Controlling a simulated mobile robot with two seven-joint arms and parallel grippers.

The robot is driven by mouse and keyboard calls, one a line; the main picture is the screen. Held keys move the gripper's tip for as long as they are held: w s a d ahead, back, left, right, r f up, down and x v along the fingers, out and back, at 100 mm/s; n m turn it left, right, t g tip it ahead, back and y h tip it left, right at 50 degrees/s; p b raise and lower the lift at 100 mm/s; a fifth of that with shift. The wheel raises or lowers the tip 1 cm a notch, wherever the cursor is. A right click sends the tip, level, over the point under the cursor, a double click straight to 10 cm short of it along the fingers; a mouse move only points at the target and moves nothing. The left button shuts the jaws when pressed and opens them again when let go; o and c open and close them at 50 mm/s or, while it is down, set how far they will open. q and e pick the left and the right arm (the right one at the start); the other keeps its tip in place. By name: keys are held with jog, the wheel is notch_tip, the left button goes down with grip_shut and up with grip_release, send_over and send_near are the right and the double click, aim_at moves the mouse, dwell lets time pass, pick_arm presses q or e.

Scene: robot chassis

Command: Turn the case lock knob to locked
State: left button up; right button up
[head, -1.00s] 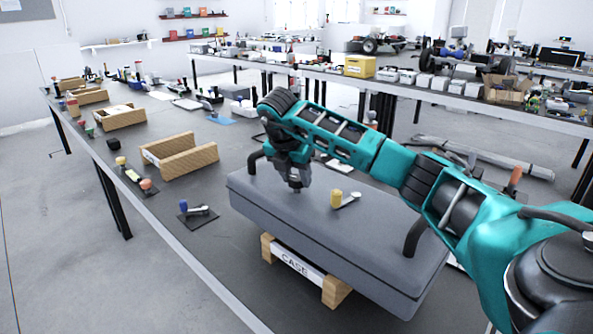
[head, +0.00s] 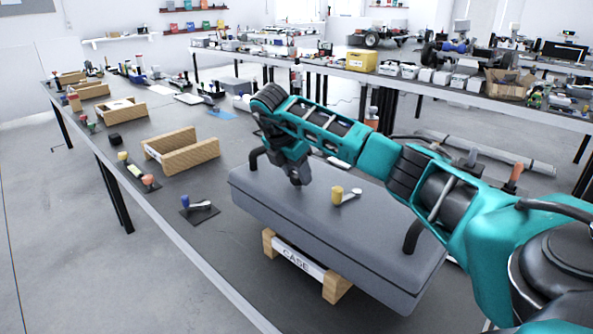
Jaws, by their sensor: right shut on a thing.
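The grey case (head: 300,223) lies on wooden supports, with a "CASE" label (head: 297,261) below its front edge. A yellow post with a pale lever (head: 338,195) stands on its top, right of my right gripper. My right gripper (head: 297,181) points down at the left part of the case top. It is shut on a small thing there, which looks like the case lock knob. The fingers hide that knob, so its angle cannot be read. My left gripper is not in view.
A blue knob with a pale lever (head: 198,206) sits left of the case. A wooden holder (head: 182,150) stands behind it. The table's front left is bare.

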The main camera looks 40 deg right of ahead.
jog(key=o, duration=1.1)
jog(key=shift+c, duration=0.2)
jog(key=v, duration=1.3)
jog(key=shift+p, duration=0.3)
jog(key=shift+d, duration=0.1)
